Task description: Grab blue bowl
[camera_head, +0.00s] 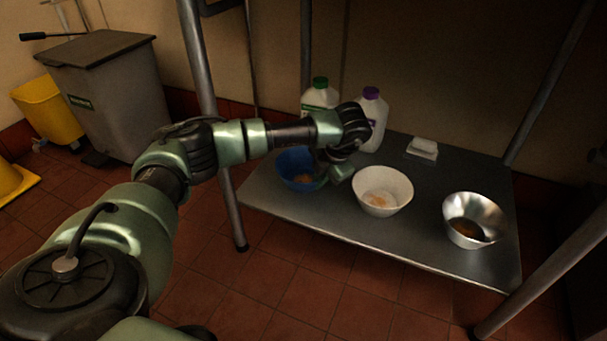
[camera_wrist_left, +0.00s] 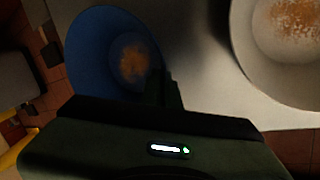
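The blue bowl (camera_head: 287,158) stands on the left part of the metal shelf, with some orange-brown powder inside. It also shows in the left wrist view (camera_wrist_left: 88,60). My left gripper (camera_head: 332,176) is down at the bowl's right side, between it and the white bowl. In the left wrist view a dark finger (camera_wrist_left: 168,90) overlaps the blue bowl's right rim. I cannot tell whether the fingers are apart or closed on the rim. The gripper and wrist hide part of the bowl's right side. My right gripper is in neither view.
A white bowl (camera_head: 398,190) with orange powder stands close on the right. A metal bowl (camera_head: 487,212) with dark contents is farther right. Two jugs, green-capped (camera_head: 319,97) and purple-capped (camera_head: 373,108), stand behind. The shelf (camera_head: 345,222) is bare along its front.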

